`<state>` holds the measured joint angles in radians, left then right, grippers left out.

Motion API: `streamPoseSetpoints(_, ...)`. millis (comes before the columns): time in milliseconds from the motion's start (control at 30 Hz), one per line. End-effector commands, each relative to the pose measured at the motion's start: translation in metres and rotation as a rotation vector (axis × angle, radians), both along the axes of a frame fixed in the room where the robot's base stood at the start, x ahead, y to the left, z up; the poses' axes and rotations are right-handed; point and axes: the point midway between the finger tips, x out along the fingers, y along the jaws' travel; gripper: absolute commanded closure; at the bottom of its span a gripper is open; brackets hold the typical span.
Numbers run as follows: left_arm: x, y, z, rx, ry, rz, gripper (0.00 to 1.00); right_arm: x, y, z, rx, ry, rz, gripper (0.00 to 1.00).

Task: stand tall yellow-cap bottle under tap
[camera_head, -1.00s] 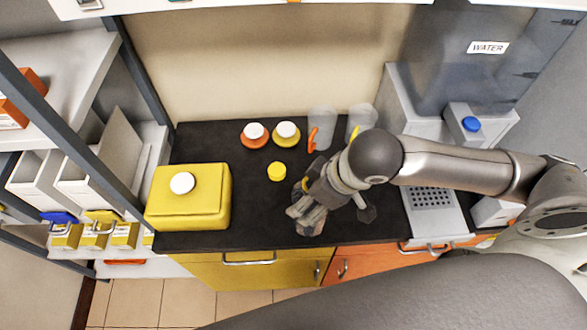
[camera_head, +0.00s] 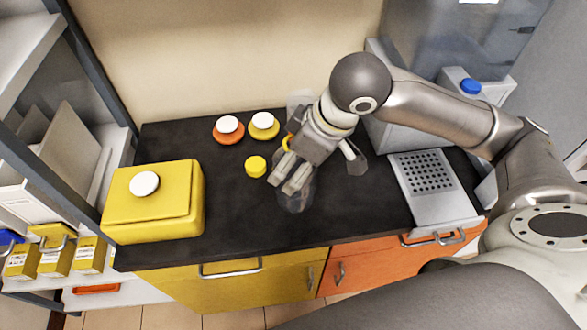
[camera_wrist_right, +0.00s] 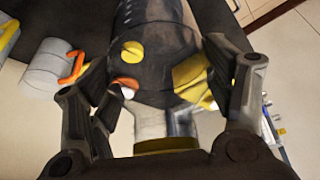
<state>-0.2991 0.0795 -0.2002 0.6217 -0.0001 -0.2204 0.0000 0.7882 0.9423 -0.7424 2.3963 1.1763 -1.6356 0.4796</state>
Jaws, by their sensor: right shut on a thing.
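A clear, see-through bottle (camera_head: 297,192) is in my right gripper (camera_head: 291,176), over the dark counter. The gripper's fingers are shut on its upper part. In the right wrist view the bottle (camera_wrist_right: 150,65) extends away from the palm between the fingers (camera_wrist_right: 165,110). A yellow band (camera_wrist_right: 165,145) shows by its neck end. Whether its base touches the counter is unclear. A loose yellow cap (camera_head: 255,167) lies on the counter left of the gripper. The blue tap knob (camera_head: 471,87) is at right, above the perforated drip tray (camera_head: 430,185). The spout is hidden. My left gripper is out of view.
A yellow box-like container (camera_head: 150,205) with a white cap stands at the left of the counter. An orange-based white-capped vessel (camera_head: 228,130) and a yellow-based one (camera_head: 263,126) stand at the back. Clear jugs are mostly hidden behind my right gripper. The front middle counter (camera_head: 240,220) is bare.

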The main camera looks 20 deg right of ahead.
Motion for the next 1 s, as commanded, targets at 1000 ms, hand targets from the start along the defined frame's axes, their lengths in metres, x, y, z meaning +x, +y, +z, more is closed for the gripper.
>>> streamPoseSetpoints(1000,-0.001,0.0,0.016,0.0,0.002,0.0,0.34,0.063,-0.025,-0.097,0.001,-0.003,0.003,0.59)
